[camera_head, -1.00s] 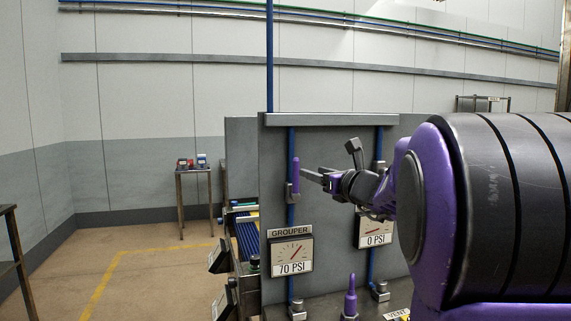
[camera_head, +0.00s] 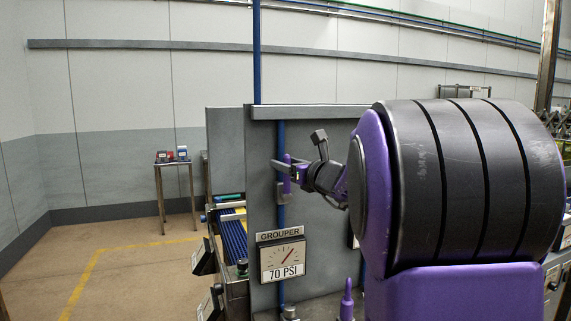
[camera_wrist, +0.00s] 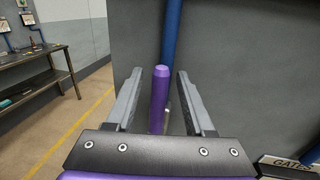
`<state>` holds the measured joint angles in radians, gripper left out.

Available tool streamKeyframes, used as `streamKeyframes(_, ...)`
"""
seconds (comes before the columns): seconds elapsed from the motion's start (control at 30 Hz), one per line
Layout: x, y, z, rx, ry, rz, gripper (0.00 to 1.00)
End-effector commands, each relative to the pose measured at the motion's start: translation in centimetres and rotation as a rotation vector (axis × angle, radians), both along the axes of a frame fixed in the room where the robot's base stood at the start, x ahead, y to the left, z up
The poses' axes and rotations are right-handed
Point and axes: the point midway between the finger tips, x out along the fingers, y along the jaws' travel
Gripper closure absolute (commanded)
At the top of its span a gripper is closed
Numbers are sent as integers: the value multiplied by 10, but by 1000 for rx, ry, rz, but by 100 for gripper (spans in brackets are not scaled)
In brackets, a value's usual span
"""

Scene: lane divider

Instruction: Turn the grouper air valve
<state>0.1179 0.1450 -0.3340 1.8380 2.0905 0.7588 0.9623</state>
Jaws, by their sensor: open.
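The grouper valve has an upright purple handle (camera_head: 287,182) on a blue vertical pipe (camera_head: 281,140), above the gauge labelled GROUPER (camera_head: 282,262), which reads 70 PSI. My gripper (camera_head: 284,168) is at the handle's upper part. In the wrist view, the purple handle (camera_wrist: 159,100) stands between the two open fingers of my gripper (camera_wrist: 160,76), with gaps on both sides. The handle's lower end is hidden by the gripper body in the wrist view.
A grey panel (camera_head: 262,210) stands right behind the valve. Another purple handle (camera_head: 347,300) sticks up below, right of the gauge. A small table (camera_head: 177,166) stands at the back left, with open floor before it.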

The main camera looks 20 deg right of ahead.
Motion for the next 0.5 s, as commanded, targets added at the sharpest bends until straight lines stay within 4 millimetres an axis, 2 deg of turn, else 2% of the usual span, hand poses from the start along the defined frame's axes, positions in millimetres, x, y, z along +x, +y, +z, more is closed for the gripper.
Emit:
streamKeyframes(0.07, 0, 0, 0, 0, 0, 0, 47)
streamKeyframes(0.37, 0, 0, 0, 0, 0, 0, 99)
streamKeyframes(0.5, 0, 0, 0, 0, 0, 0, 100)
